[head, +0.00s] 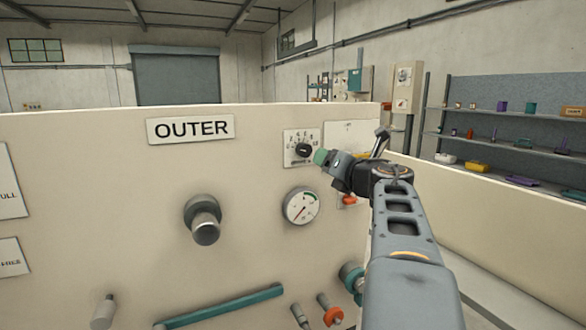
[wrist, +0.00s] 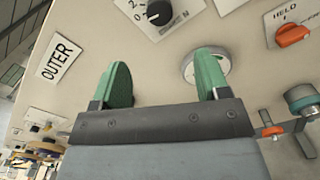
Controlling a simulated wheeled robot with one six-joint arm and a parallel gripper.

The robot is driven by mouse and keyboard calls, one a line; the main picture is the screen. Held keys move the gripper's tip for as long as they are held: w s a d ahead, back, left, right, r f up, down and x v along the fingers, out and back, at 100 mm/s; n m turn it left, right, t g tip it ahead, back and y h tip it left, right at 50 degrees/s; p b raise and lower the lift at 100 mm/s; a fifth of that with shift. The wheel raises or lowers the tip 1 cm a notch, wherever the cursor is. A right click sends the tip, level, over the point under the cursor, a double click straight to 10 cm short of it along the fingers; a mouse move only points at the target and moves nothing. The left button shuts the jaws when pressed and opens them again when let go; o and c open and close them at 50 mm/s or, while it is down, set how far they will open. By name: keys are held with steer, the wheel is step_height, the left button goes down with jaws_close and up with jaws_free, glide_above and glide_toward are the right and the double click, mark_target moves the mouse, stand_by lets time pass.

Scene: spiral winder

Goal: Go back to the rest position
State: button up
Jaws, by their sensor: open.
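My gripper (head: 322,157) is in front of the cream panel (head: 110,200), just right of and below the black dial knob (head: 303,150). In the wrist view, the two green fingers of my gripper (wrist: 163,80) are spread apart with nothing between them. The knob shows in the wrist view beyond the fingertips (wrist: 159,12), apart from them. The far finger is hidden in the head view.
The panel carries an OUTER label (head: 191,128), a big grey knob (head: 203,218), a round gauge (head: 301,206), a teal bar (head: 222,306) and an orange-tipped lever (head: 333,315). Shelves (head: 505,138) with small items stand at the right. The space above the panel is clear.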

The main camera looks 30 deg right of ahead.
steer(key=s+d+f+m+g+h, duration=0.25)
steer(key=d+m+h, duration=0.2)
steer(key=m, duration=0.55)
steer(key=s+d+f+m+g+h, duration=0.25)
steer(key=d+m+h, duration=0.2)
steer(key=m, duration=0.45)
steer(key=a+f+m+g+y+p, duration=0.25)
steer(key=a+f+m+g, duration=0.35)
steer(key=f+m, duration=0.4)
steer(key=s+a+f+g+y+p, duration=0.1)
steer(key=s+a+f+y+p, duration=0.1)
steer(key=a, duration=0.7)
steer(key=s+a+f+g+y+p, duration=0.1)
steer(key=s+a+f+y+p, duration=0.1)
steer(key=a, duration=0.7)
steer(key=s+a+f+g+y+p, duration=0.1)
steer(key=a+f+y, duration=0.4)
steer(key=a, duration=0.5)
steer(key=shift+s+f+p, duration=0.2)
steer(key=shift+s+p, duration=0.35)
steer(key=shift+s, duration=0.6)
